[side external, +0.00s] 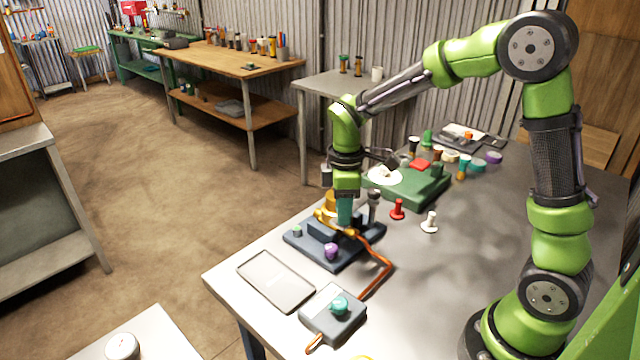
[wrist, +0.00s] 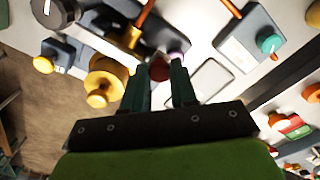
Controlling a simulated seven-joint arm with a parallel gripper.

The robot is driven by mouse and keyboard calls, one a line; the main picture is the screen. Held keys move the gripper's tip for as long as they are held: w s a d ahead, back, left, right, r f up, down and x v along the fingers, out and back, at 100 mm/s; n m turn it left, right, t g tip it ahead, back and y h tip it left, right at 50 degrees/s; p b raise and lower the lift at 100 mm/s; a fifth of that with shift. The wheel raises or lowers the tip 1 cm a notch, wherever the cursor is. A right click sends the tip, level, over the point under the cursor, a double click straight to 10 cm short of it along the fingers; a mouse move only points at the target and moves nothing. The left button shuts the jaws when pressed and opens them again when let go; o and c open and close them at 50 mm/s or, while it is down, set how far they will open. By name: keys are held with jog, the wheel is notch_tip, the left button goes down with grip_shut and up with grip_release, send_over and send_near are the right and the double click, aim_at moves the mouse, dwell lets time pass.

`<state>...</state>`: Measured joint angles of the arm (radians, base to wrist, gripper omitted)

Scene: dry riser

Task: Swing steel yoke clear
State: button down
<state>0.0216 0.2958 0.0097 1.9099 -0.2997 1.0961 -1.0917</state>
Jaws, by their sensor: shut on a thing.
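My gripper (side external: 345,222) points down over a dark blue-grey fixture (side external: 341,256) that carries brass parts and a purple knob (side external: 331,251). In the wrist view my gripper (wrist: 159,80) has its teal fingers on either side of a dark red round end (wrist: 158,70), which I take to be the grip of the steel yoke. The yoke's body is largely hidden by the fingers and brass parts, so its angle cannot be told. A brass cylinder (wrist: 106,80) stands close to the left finger in the wrist view.
An orange hose (side external: 378,277) runs from the fixture to a grey box with a teal knob (side external: 339,305). An empty shallow tray (side external: 275,280) lies in front. Red (side external: 397,209) and white (side external: 430,222) pegs stand to the right, with a green block (side external: 432,186) behind.

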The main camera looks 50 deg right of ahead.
jog(key=shift+s, duration=0.1)
jog(key=s+d+n, duration=0.3)
jog(key=s+n, duration=0.5)
jog(key=n, duration=0.1)
jog(key=shift+d, duration=0.25)
dwell(0.4)
jog(key=shift+d, duration=0.1)
dwell(0.3)
jog(key=c, duration=0.9)
grip_release()
jog(key=shift+r, duration=0.1)
